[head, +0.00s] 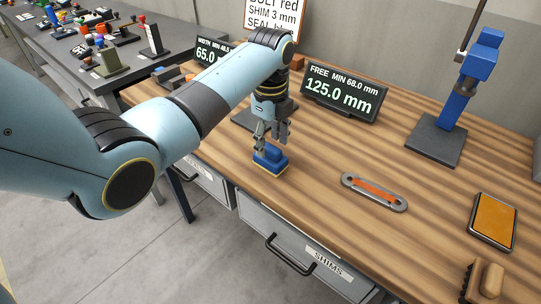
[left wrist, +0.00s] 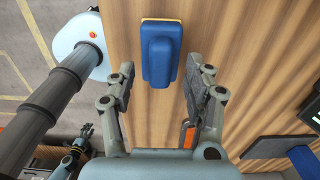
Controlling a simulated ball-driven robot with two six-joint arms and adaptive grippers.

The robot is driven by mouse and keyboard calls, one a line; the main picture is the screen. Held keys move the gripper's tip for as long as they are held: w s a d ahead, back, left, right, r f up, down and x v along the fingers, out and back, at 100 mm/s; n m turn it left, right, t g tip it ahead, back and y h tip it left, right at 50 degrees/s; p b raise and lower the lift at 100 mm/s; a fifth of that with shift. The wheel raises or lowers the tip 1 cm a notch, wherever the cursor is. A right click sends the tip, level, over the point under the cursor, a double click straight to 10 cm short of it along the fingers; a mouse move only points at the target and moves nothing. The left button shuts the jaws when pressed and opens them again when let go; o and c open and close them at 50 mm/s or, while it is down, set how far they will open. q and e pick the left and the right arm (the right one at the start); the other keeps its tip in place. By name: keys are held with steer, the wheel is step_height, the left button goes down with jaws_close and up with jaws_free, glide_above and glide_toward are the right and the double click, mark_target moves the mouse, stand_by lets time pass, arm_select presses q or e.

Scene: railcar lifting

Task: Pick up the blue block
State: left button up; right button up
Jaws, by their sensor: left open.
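The blue block (head: 270,158) sits on the wooden workbench near its front edge in the head view. It has a wide base with a yellowish bottom edge and a narrower raised part on top. My left gripper (head: 272,132) is just above it, pointing down. In the left wrist view the blue block (left wrist: 160,55) lies ahead of the fingertips, roughly between their lines. The fingers of my left gripper (left wrist: 160,80) are spread apart with nothing between them but bench and part of the block.
A grey link with an orange strip (head: 374,191) lies right of the block. An orange-topped tray (head: 493,220), a brown brush-like object (head: 485,281) and a blue stand (head: 455,100) are further right. Two displays, (head: 343,92) the nearer, stand behind. Drawers are below the bench.

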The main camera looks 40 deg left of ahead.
mark_target(270, 156)
arm_select(q)
steer(key=shift+f, duration=1.3)
steer(key=shift+s, duration=0.1)
jaws_close()
